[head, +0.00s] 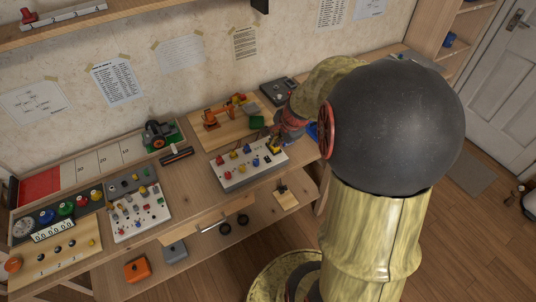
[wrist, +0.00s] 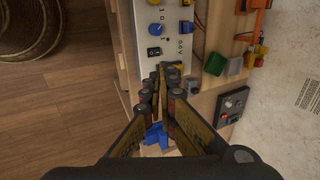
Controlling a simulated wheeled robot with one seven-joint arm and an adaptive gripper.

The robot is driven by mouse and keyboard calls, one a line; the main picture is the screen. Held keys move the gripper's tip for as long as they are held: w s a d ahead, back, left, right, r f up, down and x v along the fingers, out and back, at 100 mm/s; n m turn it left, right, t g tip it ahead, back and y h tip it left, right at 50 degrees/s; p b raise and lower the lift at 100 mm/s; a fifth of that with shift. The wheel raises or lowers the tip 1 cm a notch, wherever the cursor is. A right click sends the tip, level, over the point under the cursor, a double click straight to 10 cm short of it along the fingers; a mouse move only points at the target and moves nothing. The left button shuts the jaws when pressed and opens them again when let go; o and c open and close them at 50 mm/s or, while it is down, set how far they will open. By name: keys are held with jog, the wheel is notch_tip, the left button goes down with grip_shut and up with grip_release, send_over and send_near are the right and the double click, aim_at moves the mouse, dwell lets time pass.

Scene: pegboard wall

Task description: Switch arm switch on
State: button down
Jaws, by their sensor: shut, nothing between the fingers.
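A white control panel (head: 250,168) with several small coloured controls stands on the bench in the head view. In the head view my arm partly covers the panel's right end.
Behind the panel lies a wooden board (head: 222,128) with orange and green parts. A dark grey box (head: 279,91) stands farther back. Another control panel (head: 140,213) lies to the left. A blue object (wrist: 156,136) shows between my fingers in the wrist view.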

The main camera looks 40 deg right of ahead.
aim_at(267, 156)
jog(key=shift+f, duration=0.15)
jog(key=b+x, duration=0.6)
jog(key=x, duration=0.7)
jog(key=shift+w+f, duration=0.25)
jog(key=shift+f, duration=0.1)
jog(key=p, duration=0.3)
jog(key=shift+w+d+r+g, duration=0.1)
jog(key=shift+w+r+g, duration=0.1)
jog(key=shift+g, duration=0.1)
jog(key=p, duration=0.3)
jog(key=shift+w+f+p, duration=0.1)
jog(key=shift+f+p, duration=0.1)
jog(key=shift+p, duration=0.1)
jog(key=shift+f, duration=0.3)
